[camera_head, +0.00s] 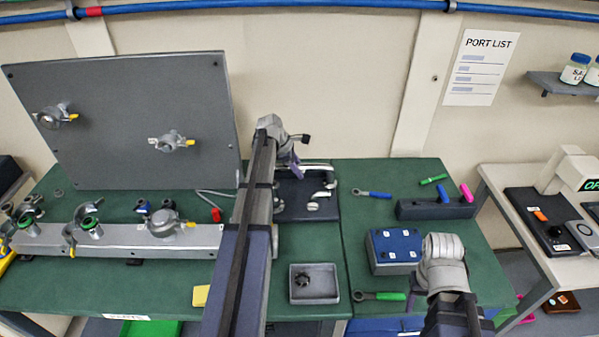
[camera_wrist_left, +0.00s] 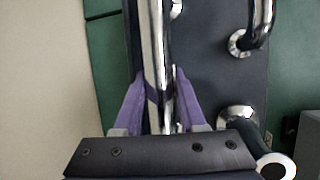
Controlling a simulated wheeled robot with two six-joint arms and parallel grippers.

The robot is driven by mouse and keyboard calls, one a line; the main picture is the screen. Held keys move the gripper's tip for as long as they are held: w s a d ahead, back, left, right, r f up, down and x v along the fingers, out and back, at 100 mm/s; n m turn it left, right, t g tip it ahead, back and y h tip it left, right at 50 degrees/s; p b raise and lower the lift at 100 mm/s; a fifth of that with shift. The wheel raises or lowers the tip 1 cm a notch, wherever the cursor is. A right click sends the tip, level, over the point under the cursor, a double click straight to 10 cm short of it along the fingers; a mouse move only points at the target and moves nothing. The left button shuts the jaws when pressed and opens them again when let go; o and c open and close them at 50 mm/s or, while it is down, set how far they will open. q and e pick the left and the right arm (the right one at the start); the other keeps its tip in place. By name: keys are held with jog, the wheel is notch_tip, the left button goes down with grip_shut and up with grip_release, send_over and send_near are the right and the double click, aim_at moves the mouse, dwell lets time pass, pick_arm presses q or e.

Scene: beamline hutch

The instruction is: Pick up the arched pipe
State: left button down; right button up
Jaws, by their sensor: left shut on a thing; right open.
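The arched pipe (camera_wrist_left: 154,60) is a shiny chrome tube. In the left wrist view it runs upright between the two purple fingers of my left gripper (camera_wrist_left: 158,100), which is shut on it. From this angle it looks almost straight, so its arch cannot be made out. In the head view my left gripper (camera_head: 293,160) is over the back of a dark mat (camera_head: 290,213), and my arm covers the mat's left side.
Other chrome fittings lie on the mat, including a curved pipe (camera_wrist_left: 262,25) and a flanged elbow (camera_wrist_left: 240,118) close to the gripper's right. A grey tray (camera_head: 314,297), a blue box (camera_head: 394,247) and a dark holder (camera_head: 425,210) stand nearby. A large upright grey panel (camera_head: 120,110) is to the left.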

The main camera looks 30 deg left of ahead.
pick_arm(q)
jog(key=shift+r, duration=0.1)
notch_tip(320, 180, up, 10)
jog(key=p, duration=1)
